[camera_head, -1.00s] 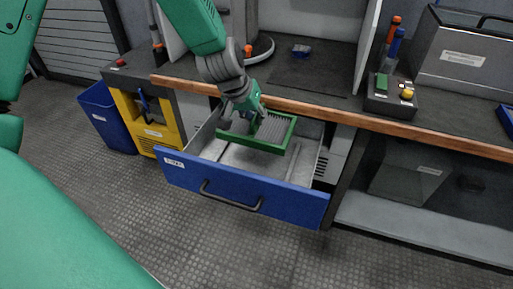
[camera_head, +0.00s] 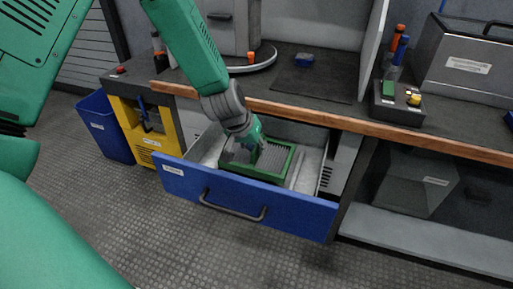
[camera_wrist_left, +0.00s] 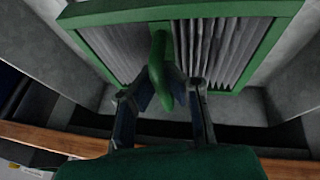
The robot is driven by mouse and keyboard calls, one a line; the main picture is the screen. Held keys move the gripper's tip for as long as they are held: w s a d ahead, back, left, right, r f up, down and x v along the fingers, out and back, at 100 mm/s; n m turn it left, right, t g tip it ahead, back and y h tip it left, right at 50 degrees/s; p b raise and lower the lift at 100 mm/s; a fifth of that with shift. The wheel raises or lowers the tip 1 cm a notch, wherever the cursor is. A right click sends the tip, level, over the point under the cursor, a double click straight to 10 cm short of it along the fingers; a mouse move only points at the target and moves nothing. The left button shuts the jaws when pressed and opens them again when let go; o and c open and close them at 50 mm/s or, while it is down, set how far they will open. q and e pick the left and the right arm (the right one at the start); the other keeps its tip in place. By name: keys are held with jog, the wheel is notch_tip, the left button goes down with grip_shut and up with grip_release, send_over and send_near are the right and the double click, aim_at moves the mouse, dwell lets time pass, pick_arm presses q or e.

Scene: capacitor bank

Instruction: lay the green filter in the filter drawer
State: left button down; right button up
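The green filter (camera_head: 275,160), a green frame around grey pleats, is inside the open filter drawer (camera_head: 295,209), low between its grey walls. It looks about level; whether it touches the drawer floor everywhere I cannot tell. My left gripper (camera_head: 254,150) reaches down over the worktop edge to the filter's middle. In the left wrist view the filter (camera_wrist_left: 228,45) fills the top, and the fingers (camera_wrist_left: 166,95) close around its green central grip from both sides. The gripper hides part of the filter's left side. My right gripper is not in view.
The wooden worktop edge (camera_head: 300,113) runs just behind and above the drawer. A blue bin (camera_head: 104,125) and a yellow unit (camera_head: 150,135) stand left of the drawer. Open floor lies in front.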

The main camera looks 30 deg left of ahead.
pick_arm(q)
jog(key=shift+f, duration=0.35)
jog(key=shift+d, duration=0.25)
jog(key=c, duration=1.7)
grip_release()
jog(key=shift+a, duration=0.1)
jog(key=shift+r, duration=0.15)
jog(key=p+v, duration=0.4)
jog(key=v, duration=0.8)
jog(key=shift+r+p, duration=0.35)
jog(key=shift+r, duration=0.05)
